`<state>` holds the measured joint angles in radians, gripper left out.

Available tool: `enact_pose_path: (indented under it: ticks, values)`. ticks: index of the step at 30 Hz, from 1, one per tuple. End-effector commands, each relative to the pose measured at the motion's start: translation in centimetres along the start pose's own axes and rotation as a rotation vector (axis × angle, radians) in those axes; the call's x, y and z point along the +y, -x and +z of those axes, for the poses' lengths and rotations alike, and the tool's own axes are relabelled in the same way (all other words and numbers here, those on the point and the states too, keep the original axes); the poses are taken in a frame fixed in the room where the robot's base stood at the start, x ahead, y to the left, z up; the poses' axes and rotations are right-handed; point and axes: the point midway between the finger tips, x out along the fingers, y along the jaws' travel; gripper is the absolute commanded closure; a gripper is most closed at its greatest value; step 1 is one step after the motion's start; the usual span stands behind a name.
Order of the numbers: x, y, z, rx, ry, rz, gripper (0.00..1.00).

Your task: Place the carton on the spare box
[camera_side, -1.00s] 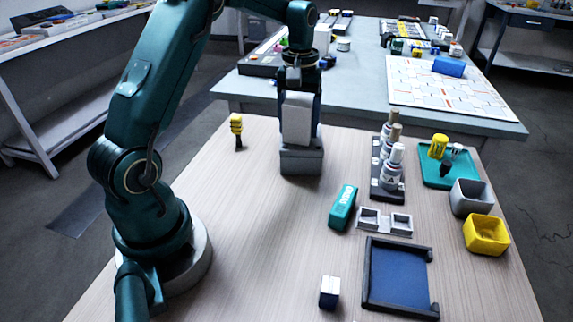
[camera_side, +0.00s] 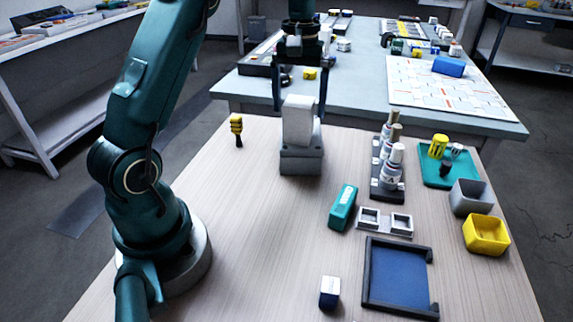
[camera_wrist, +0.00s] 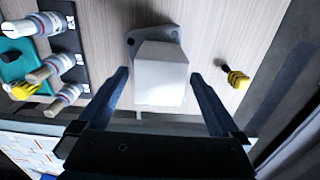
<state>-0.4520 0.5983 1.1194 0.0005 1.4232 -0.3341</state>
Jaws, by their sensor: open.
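The white carton (camera_side: 297,119) stands upright on top of the grey spare box (camera_side: 301,160) at the back of the wooden table. In the wrist view the carton (camera_wrist: 161,80) lies between the two fingers, with a gap on each side, and part of the grey spare box (camera_wrist: 170,34) shows beyond it. My gripper (camera_side: 298,108) is above the carton with its fingers spread, touching neither side as far as I can see; it also shows open in the wrist view (camera_wrist: 159,75).
A yellow-and-black tool (camera_side: 236,128) stands left of the box. A rack of bottles (camera_side: 388,180), a teal tray (camera_side: 440,182), a teal block (camera_side: 343,208), a grey bin (camera_side: 470,198), a yellow bin (camera_side: 486,233) and a blue-lined tray (camera_side: 398,275) are to the right. The left middle table is clear.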

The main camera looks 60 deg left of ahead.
Motion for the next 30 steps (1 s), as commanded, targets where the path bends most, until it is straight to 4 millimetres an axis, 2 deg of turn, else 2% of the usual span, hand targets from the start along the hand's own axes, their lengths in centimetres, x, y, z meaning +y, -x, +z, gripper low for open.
enact_pose_path:
  ticks: [3,10,18,25,30]
  values:
    - [0.1,1.9,-0.1,0.005,0.000,0.002,0.00]
    - [0.0,4.6,-0.1,0.003,0.000,0.001,0.00]
    - [0.0,6.3,-0.1,0.001,0.000,0.001,0.00]
    - [0.1,7.0,0.1,0.002,-0.004,0.001,0.00]
    - [0.8,8.3,1.5,0.037,-0.064,0.013,0.00]
